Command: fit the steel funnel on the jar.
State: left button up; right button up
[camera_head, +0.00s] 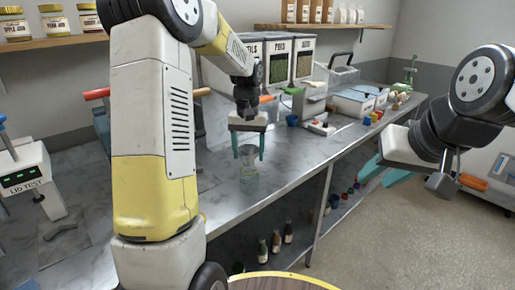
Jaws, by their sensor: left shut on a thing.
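My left gripper (248,158) points down over the counter, its teal fingers either side of a small grey piece that looks like the steel funnel (248,152). It is shut on this piece, which is small and partly hidden between the fingers. A clear glass jar (249,182) stands upright on the counter directly below the fingers. I cannot tell whether the funnel touches the jar's mouth. My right gripper (381,172) is at the right, over the floor in front of the counter, with its teal fingers apart and nothing seen between them.
The grey marble counter (222,205) is clear around the jar. Dispenser bins (280,62) stand behind, with a white machine (310,103) and a small blue cup (292,120) to the right. A lid tester (28,180) stands at the far left. Bottles (276,241) stand on the lower shelf.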

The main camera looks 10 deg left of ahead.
pick_arm(q)
jog(key=shift+f, duration=0.3)
jog(key=shift+f, duration=0.35)
jog(key=shift+f, duration=0.3)
dwell(0.5)
jog(key=shift+f, duration=0.4)
jog(key=shift+f, duration=0.1)
jog(key=o, duration=1.7)
jog(key=shift+o, duration=0.2)
jog(key=shift+r, duration=0.3)
